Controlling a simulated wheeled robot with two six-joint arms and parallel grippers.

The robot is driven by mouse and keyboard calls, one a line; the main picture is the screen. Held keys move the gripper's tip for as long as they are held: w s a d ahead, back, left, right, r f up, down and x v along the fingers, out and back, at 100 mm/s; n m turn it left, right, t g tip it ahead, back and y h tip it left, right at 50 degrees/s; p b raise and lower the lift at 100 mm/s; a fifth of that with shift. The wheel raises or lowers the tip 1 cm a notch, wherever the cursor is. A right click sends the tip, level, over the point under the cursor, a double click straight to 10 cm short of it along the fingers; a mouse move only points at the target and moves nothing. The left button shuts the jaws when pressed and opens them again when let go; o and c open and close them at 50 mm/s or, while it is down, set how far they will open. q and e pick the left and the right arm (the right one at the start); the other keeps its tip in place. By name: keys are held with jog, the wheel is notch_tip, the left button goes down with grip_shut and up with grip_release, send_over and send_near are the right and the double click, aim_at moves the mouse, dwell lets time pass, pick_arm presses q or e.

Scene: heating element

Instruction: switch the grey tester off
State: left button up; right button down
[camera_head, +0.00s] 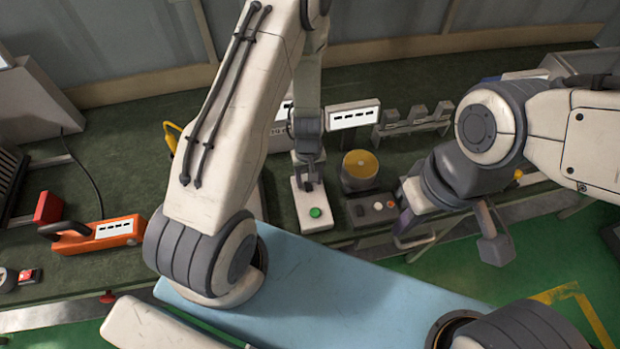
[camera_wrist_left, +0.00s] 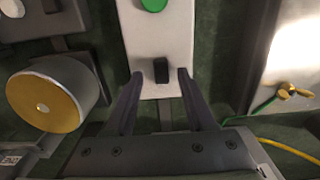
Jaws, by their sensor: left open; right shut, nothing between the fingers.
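The tester is a pale grey-white box (camera_head: 313,207) with a green dome at its near end, lying on the dark green bench in the head view. In the left wrist view the box (camera_wrist_left: 178,38) shows the green dome (camera_wrist_left: 153,4) and a small black switch (camera_wrist_left: 161,70). My left gripper (camera_head: 309,184) points down over the far part of the box. In the wrist view its open fingers (camera_wrist_left: 160,75) stand on either side of the switch with gaps; I cannot tell their height above the box. My right gripper (camera_head: 402,226) is shut and empty, partly hidden, near the bench's front edge.
A dark box with buttons (camera_head: 372,209) and a yellow-topped cylinder (camera_head: 360,168) stand close right of the tester. A white labelled block (camera_head: 353,115) is behind. An orange tool (camera_head: 113,232) lies at the left. Bare bench lies between the orange tool and my left arm.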

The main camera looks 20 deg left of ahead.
aim_at(309, 184)
pick_arm(q)
notch_tip(309, 184, up, 6)
jog(key=shift+w+f+p, duration=0.1)
jog(key=shift+f+p, duration=0.05)
jog(key=shift+p, duration=1.1)
jog(key=shift+a+r+b, duration=0.1)
jog(key=shift+r+b, duration=0.4)
jog(key=shift+r, duration=1.6)
jog(key=s+d+r+m+b, duration=0.2)
jog(key=d+r+m, duration=0.1)
jog(key=d+r, duration=0.25)
jog(key=s+d+r+m+b, duration=0.2)
jog(key=s+d+r+m, duration=0.2)
jog(key=s, duration=0.4)
jog(key=s+d+r+m+b, duration=0.3)
jog(key=s+r+m, duration=0.1)
jog(key=s+m, duration=0.3)
jog(key=shift+s+d+r+h, duration=0.35)
jog(key=shift+s+h, duration=0.05)
jog(key=shift+s, duration=0.45)
